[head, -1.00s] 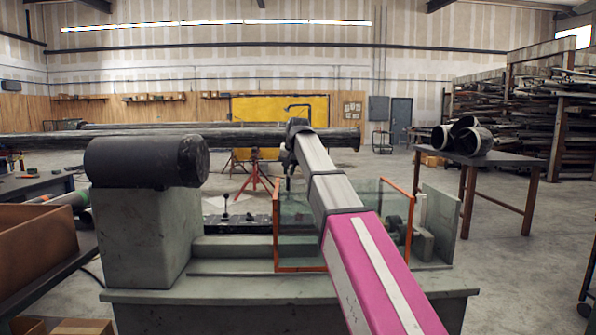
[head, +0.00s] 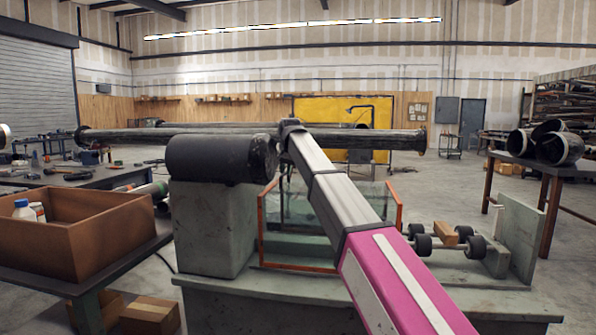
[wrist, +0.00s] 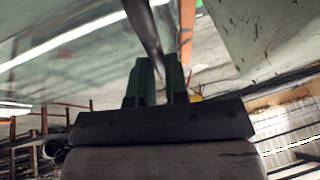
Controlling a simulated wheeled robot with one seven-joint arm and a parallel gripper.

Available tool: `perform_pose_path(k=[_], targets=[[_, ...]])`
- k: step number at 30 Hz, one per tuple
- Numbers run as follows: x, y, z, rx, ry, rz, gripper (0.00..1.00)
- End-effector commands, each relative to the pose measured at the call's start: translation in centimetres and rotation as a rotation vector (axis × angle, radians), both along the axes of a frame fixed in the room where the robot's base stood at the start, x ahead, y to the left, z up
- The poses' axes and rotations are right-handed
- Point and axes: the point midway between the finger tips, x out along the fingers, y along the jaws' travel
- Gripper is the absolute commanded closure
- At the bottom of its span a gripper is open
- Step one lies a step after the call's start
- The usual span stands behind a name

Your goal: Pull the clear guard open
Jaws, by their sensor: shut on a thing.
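The clear guard (head: 285,218) is a see-through panel box with orange edge frames. It stands on the green machine bed, with its left edge close to the large green block in the head view. My gripper (wrist: 160,72) has green fingers shut on a dark, rounded handle bar (wrist: 143,25) in the wrist view. An orange frame edge (wrist: 187,30) and a clear pane show just beyond it. In the head view my arm crosses in front of the guard and hides part of it; the fingers are not clearly seen there.
Black rollers (head: 447,243) and an upright green plate (head: 519,238) stand uncovered right of the guard. A black cylinder (head: 222,159) tops the green block (head: 213,230). A long dark flanged pipe (head: 180,137) runs behind. A brown bin (head: 80,240) is at left.

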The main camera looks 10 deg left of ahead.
Motion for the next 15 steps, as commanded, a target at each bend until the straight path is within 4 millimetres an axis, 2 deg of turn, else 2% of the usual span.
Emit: perform_pose_path(k=[4,14,15], targets=[[0.02,0.71,0.06,0.0,0.0,-0.001,1.0],[0.0,0.74,0.05,0.001,-0.001,-0.001,1.0],[0.0,0.74,0.05,0.001,-0.001,0.0,0.76]])
